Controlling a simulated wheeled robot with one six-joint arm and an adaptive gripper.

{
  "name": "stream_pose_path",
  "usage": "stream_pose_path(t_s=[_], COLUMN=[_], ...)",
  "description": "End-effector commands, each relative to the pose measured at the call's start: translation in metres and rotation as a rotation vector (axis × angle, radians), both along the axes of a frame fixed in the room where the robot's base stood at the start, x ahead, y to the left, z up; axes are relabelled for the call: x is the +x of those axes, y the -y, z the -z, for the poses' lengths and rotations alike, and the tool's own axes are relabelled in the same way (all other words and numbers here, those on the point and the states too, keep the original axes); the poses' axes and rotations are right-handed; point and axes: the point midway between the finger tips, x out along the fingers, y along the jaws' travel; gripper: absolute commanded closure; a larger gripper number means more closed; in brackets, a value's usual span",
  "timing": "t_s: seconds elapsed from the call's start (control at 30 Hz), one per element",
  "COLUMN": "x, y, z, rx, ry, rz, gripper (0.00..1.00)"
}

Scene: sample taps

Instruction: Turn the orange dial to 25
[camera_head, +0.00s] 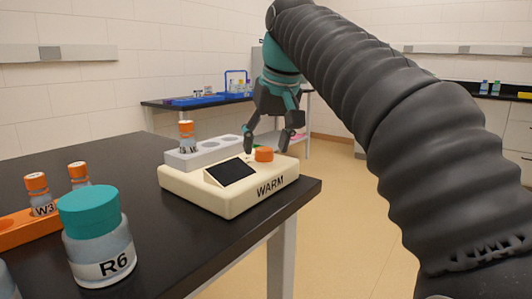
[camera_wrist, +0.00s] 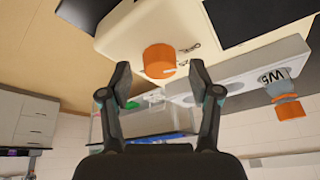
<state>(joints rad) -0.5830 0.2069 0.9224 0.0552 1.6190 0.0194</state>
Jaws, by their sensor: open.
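The orange dial (camera_head: 264,154) sits on top of the cream device marked WARM (camera_head: 225,199), near its right rear edge. A dark screen (camera_head: 232,172) on the sloped panel shows no number that I can read. My gripper (camera_head: 267,146) is just above and behind the dial, with one finger to each side. In the wrist view the dial (camera_wrist: 159,61) appears just ahead of and between the fingertips (camera_wrist: 160,82). The jaws are spread, with gaps to the dial. Dark marks lie beside the dial, too small to read.
A grey rack (camera_head: 205,154) behind the device holds an orange-capped vial (camera_head: 186,136); W5 shows on it in the wrist view (camera_wrist: 284,96). Jar R6 (camera_head: 98,245) and an orange rack (camera_head: 20,228) stand at the left. The black table's (camera_head: 135,164) right edge is close to the device.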

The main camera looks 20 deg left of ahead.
Motion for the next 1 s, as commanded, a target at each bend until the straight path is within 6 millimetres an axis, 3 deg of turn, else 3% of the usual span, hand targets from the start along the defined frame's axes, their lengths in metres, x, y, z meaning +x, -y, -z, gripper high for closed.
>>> stream_pose_path(t_s=[0.43,0.67,1.0], x=[0.0029,0.0029,0.0022], y=[-0.0026,-0.0024,-0.0027], z=[0.0090,0.0090,0.0075], rx=[0.000,0.000,0.000], ry=[0.000,0.000,-0.001], rz=[0.000,0.000,0.035], gripper=[0.37,0.95,0.97])
